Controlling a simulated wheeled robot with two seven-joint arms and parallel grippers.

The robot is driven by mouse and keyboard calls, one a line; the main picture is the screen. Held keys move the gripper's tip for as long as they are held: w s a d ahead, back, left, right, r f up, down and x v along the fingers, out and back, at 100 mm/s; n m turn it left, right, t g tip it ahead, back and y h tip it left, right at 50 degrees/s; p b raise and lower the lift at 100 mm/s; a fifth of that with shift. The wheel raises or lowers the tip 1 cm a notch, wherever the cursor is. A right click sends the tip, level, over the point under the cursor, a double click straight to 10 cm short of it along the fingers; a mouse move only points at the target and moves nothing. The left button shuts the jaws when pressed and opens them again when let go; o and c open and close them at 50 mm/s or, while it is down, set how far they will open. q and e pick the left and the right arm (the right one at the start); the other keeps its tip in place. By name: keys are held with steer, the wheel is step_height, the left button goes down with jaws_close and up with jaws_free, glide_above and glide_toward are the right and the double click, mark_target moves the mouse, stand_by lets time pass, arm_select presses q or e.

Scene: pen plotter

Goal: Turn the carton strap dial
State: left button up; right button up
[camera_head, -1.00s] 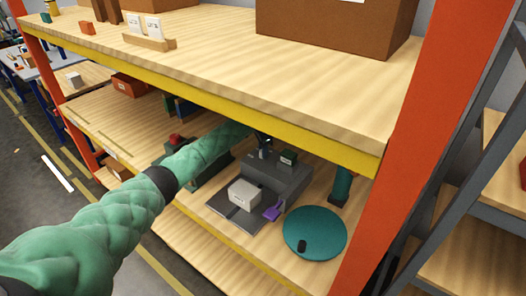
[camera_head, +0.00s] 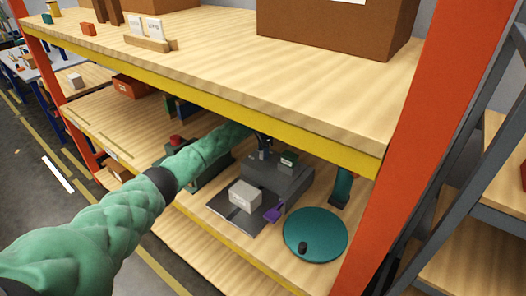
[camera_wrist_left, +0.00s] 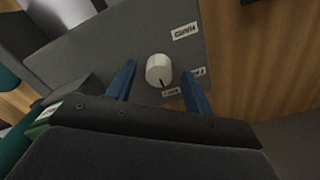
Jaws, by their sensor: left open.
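The dial (camera_wrist_left: 160,69) is a pale round knob with a dark pointer mark near its lower edge. It sits on a grey panel (camera_wrist_left: 95,50) with small white labels around it. My left gripper (camera_wrist_left: 158,72) is open, with one blue finger on each side of the dial; I cannot tell whether they touch it. In the head view the left arm reaches under the upper shelf, and the left gripper (camera_head: 264,148) is small and dark over the back of the grey machine (camera_head: 275,180). The dial is hidden there. My right gripper is out of view.
A pale box (camera_head: 245,195) sits on the machine's front plate, beside a purple part (camera_head: 272,214). A teal disc (camera_head: 315,228) lies to the right. The yellow-edged upper shelf (camera_head: 220,100) is close above the arm, and an orange post (camera_head: 415,150) stands right.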

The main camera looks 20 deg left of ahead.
arm_select(q)
steer(key=shift+r, duration=0.35)
step_height(320, 180, up, 6)
steer(key=b, duration=0.2)
steer(key=shift+f+b, duration=0.25)
steer(key=shift+b, duration=0.1)
steer(key=shift+r, duration=0.75)
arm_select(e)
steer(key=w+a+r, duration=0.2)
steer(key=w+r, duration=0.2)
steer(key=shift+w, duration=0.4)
